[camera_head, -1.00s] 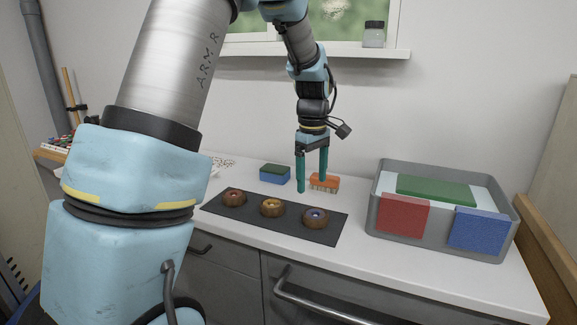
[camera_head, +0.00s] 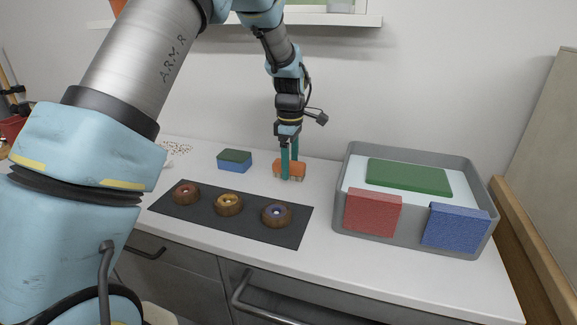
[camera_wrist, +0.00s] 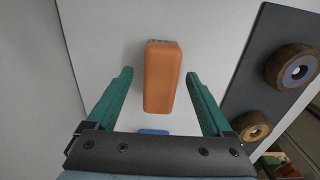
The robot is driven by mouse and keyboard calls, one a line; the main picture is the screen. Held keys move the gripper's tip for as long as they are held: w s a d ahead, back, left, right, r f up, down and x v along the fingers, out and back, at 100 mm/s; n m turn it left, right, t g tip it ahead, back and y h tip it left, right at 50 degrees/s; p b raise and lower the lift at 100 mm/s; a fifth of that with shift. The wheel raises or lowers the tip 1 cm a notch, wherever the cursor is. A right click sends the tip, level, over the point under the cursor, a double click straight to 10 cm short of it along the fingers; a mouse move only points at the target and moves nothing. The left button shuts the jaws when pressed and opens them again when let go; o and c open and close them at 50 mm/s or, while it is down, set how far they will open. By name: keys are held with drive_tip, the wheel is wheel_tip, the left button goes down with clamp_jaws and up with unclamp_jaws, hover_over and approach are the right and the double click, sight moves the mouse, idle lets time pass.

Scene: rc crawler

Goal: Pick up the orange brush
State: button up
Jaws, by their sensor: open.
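The orange brush (camera_head: 290,170) lies on the white counter near the back wall, with its bristles toward the front. In the wrist view the orange brush (camera_wrist: 162,78) lies lengthwise between and just beyond the two green fingers. My gripper (camera_head: 290,176) is open and empty, with its fingers pointing down at the brush. In the wrist view my gripper (camera_wrist: 160,74) has one finger on each side of the brush's line, with gaps on both sides. In the head view a finger hides part of the brush.
A dark mat (camera_head: 180,211) with several round brown pieces lies in front. A green and blue sponge (camera_head: 234,160) is to the left. A grey bin (camera_head: 353,166) with red, blue and green blocks stands to the right. The wall is close behind.

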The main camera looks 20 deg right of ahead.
drive_tip(key=shift+f, duration=0.3)
drive_tip(key=shift+f, duration=0.25)
idle(0.4)
clamp_jaws()
idle(0.6)
